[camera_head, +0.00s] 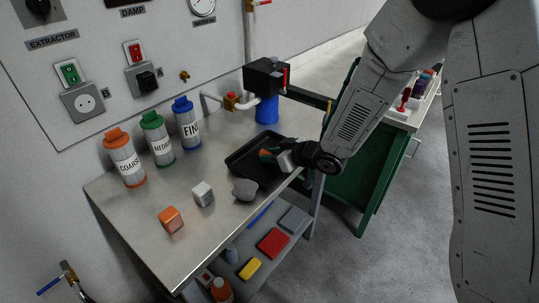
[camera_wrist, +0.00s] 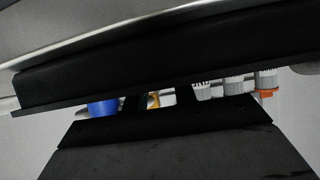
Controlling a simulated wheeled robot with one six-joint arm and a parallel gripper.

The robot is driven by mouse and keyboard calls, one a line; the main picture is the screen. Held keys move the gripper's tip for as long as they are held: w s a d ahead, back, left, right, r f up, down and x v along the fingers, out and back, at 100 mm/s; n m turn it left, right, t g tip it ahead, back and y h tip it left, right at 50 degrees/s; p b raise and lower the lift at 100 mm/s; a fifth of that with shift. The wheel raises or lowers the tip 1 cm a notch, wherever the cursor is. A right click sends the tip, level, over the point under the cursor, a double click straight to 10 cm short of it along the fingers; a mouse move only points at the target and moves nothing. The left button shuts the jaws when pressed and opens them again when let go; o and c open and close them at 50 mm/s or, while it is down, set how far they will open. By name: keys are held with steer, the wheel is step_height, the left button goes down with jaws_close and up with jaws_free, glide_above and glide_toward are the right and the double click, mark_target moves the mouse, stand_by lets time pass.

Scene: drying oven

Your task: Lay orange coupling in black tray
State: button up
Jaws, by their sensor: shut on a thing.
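The black tray (camera_head: 241,163) lies on the metal bench near its right edge. My gripper (camera_head: 272,154) reaches in from the right, low over the tray. It is shut on the orange coupling (camera_head: 276,151), of which only a small orange patch shows between the dark fingers. I cannot tell whether the coupling touches the tray floor. In the wrist view, a black band (camera_wrist: 160,62), seemingly the tray, fills the upper part, and the coupling cannot be made out.
An orange block (camera_head: 170,219), a white block (camera_head: 202,194) and a grey lump (camera_head: 245,189) sit left and in front of the tray. Three labelled canisters (camera_head: 160,140) stand at the back. A blue cylinder (camera_head: 266,110) stands behind the tray. A green open cabinet (camera_head: 365,170) is right.

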steer(key=shift+f, duration=0.1)
steer(key=o, duration=1)
steer(key=shift+c, duration=0.2)
